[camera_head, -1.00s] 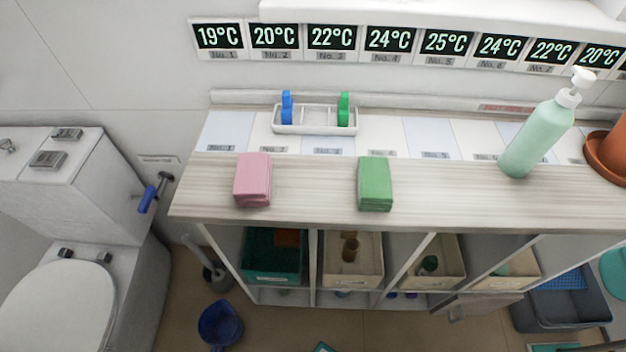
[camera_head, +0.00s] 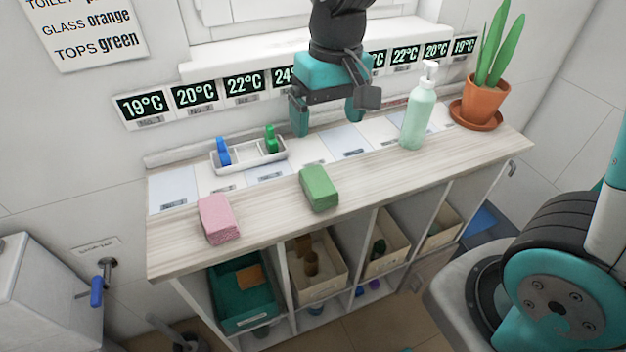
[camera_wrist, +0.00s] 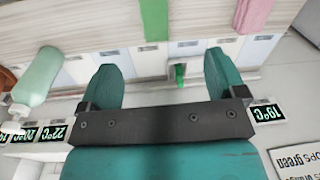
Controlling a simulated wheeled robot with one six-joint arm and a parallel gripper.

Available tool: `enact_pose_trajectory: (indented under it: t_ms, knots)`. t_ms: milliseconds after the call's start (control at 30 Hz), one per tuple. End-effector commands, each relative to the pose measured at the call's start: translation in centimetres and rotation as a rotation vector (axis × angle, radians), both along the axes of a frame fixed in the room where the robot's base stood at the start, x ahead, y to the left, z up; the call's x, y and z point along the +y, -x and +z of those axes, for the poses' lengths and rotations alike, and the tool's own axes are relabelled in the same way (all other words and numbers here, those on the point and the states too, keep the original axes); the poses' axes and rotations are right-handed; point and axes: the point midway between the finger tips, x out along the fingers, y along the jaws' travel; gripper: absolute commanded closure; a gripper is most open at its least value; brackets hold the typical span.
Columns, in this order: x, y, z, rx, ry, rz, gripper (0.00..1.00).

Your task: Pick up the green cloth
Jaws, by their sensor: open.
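The green cloth (camera_head: 319,188) is a folded block lying on the front part of the wooden cart top, right of the pink cloth (camera_head: 218,219). My gripper (camera_head: 328,118) hangs above the back of the cart top, behind and above the green cloth. It is open, with teal fingers spread and nothing between them. In the wrist view my gripper (camera_wrist: 163,78) shows both fingers apart, and the green cloth (camera_wrist: 154,20) is beyond them at the top edge, partly cut off.
A white tray (camera_head: 233,165) with blue and green clips stands at the back left. A pale green pump bottle (camera_head: 418,115) and a potted plant (camera_head: 485,100) stand to the right. A sign (camera_head: 88,30) hangs on the wall. Bins (camera_head: 243,293) fill the shelves below.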

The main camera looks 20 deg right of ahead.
Motion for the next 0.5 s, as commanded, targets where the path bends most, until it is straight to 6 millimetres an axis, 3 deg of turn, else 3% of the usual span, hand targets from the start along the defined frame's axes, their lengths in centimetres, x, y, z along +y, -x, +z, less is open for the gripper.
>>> enact_pose_trajectory:
  t_ms: [33,133,267,500]
  knots:
    - [-0.3,-1.3,-0.1,0.009,0.026,-0.044,0.11]
    - [-0.9,-2.7,-0.9,0.016,0.06,-0.102,0.11]
    - [-1.0,-2.9,-3.0,0.021,0.07,-0.118,0.11]
    - [-1.0,-2.8,-8.6,0.023,0.069,-0.114,0.11]
